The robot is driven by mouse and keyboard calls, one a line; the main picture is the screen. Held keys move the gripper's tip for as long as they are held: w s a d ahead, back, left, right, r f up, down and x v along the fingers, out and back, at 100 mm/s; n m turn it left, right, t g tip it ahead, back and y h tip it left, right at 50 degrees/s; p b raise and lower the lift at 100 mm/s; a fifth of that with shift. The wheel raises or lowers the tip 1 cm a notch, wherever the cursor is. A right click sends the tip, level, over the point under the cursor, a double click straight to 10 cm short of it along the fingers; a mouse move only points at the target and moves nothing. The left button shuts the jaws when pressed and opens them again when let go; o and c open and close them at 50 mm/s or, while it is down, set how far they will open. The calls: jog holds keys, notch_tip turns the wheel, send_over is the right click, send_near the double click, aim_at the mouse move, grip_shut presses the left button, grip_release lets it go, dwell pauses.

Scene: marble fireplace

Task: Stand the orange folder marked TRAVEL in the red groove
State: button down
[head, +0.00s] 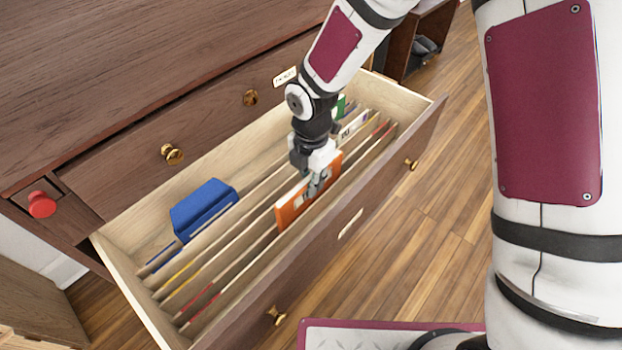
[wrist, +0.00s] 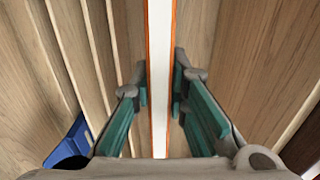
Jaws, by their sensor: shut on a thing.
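My gripper (head: 317,182) is shut on the orange folder (head: 292,210) over the open drawer. The folder stands about upright, its long side running along the dividers. In the wrist view the folder (wrist: 160,60) is a white edge with orange sides between the two finger pads (wrist: 160,88). Its marking cannot be read. Red strips of the red groove (head: 203,299) show low between the front dividers. The folder's lower edge is partly hidden, and I cannot tell whether it is inside the groove.
The drawer (head: 417,103) has several thin wooden dividers, with yellow and blue strips behind the red. A blue folder (head: 203,208) stands at the back left. Green and white folders (head: 352,128) stand at the far right end. A red knob (head: 41,204) is at left.

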jog(key=shift+f, duration=0.5)
jog(key=c, duration=1.5)
grip_release()
jog(key=shift+r, duration=0.15)
notch_tip(320, 180, up, 9)
jog(key=p, duration=0.8)
